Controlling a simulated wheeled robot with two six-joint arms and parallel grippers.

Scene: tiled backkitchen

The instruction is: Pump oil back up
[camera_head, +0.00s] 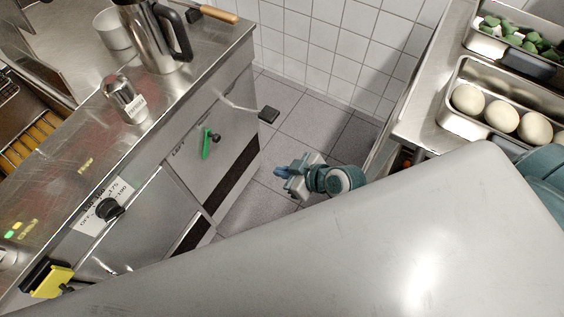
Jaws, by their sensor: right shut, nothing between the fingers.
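Nearer to me are a black knob (110,209) beside a printed label and a yellow and black handle (48,280). I cannot tell which of these works the oil pump. My right gripper (284,178) is shut and empty, over the floor to the right of the cabinet, apart from the handles. My left gripper is out of view.
A steel jug (157,35) and a shaker (124,99) stand on the fryer top. At the right, a counter holds a tray of eggs (448,112) and a tray of green pieces (476,41). Tiled floor (325,125) lies free between them. My grey body covers the lower right.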

